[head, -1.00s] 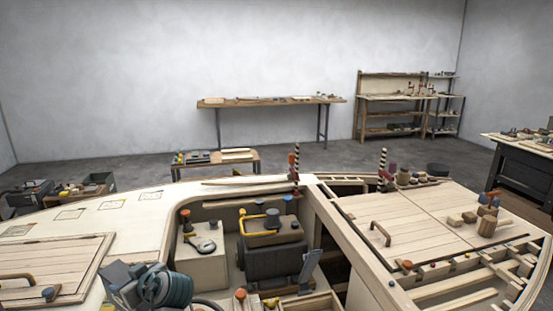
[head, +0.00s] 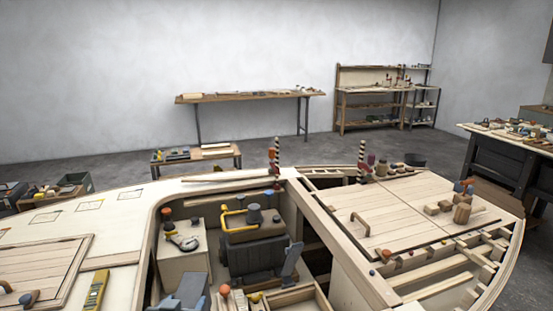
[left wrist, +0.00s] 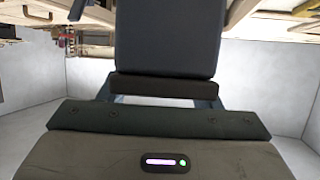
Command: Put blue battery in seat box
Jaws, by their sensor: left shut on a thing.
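My left gripper (head: 188,292) shows as a grey-blue shape at the bottom edge of the head view, in front of a pale box in the hull; its tips are cut off or too small to make out. In the left wrist view a dark slate-blue block (left wrist: 167,38) stands straight ahead of the gripper's dark body, in line with the jaws. It appears to be the blue battery, held in the shut jaws; its far end is out of the picture. I cannot tell for sure which compartment is the seat box.
A pale box (head: 182,263) with a gauge on top and a dark engine-like unit (head: 254,262) with a yellow handle stand in the hull well. A yellow tool (head: 96,290) lies on the left deck. The right deck (head: 385,215) carries small wooden blocks.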

